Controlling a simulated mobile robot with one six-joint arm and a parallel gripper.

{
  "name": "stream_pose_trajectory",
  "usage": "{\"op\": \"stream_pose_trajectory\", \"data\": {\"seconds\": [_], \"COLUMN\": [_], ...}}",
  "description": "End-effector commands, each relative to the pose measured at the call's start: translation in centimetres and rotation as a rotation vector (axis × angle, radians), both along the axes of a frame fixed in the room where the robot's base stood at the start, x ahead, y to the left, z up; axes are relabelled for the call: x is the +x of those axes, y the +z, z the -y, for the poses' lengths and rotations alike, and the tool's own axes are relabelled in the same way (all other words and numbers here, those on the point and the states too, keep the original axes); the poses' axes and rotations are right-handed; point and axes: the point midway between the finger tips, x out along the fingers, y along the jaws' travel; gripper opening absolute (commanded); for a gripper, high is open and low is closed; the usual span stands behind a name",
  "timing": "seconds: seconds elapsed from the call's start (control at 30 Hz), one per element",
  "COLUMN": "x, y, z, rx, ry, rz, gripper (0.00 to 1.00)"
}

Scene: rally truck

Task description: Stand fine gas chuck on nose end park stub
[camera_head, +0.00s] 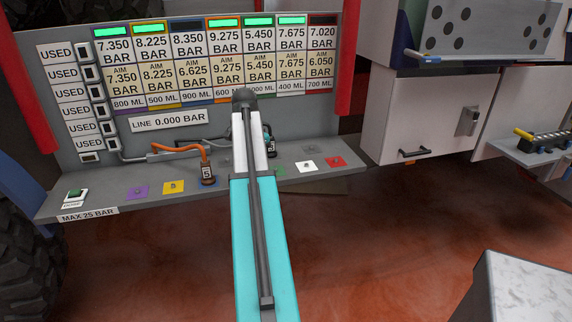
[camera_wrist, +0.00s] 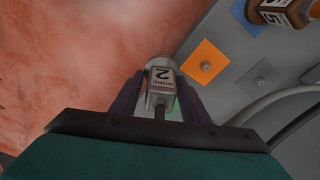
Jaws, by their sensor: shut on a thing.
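My gripper (camera_wrist: 160,108) is shut on a small grey chuck (camera_wrist: 154,98) with a white label reading BORE 2, which I take to be the fine gas chuck. Its rounded end shows beyond the label in the wrist view. In the head view the chuck (camera_head: 271,148) shows partly at the right of my arm, above the panel's shelf. In the wrist view an orange pad with a stub (camera_wrist: 206,66) and a grey pad with a stub (camera_wrist: 262,81) lie to its right, apart from it. Green shows just beneath the chuck. I cannot tell which stub is the nose end one.
An orange chuck (camera_head: 207,173) labelled 5 stands on a blue pad on the shelf (camera_head: 120,205). Purple, yellow, white (camera_head: 307,165) and red pads (camera_head: 335,162) bear bare stubs. Grey hoses run along the panel. A white cabinet (camera_head: 426,115) stands right; open floor lies in front.

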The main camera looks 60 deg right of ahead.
Motion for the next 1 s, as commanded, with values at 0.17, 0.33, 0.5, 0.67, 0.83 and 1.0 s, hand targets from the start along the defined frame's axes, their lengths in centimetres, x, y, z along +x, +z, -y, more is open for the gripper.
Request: {"op": "stream_pose_trajectory", "data": {"seconds": [0.17,0.33,0.5,0.67,0.83,1.0], "x": [4.9,8.9,12.4,15.3,17.9,20.0], "y": [-0.3,-0.7,-1.0,-1.3,-1.7,-2.1], "z": [-4.4,-8.7,-13.3,-17.9,-23.0,-28.3], "rx": [0.003,0.006,0.009,0.012,0.015,0.019], "ry": [0.106,0.207,0.313,0.419,0.536,0.662], "rz": [0.001,0.003,0.004,0.005,0.006,0.008], "gripper": [0.12,0.12,0.12,0.12,0.12,0.12]}}
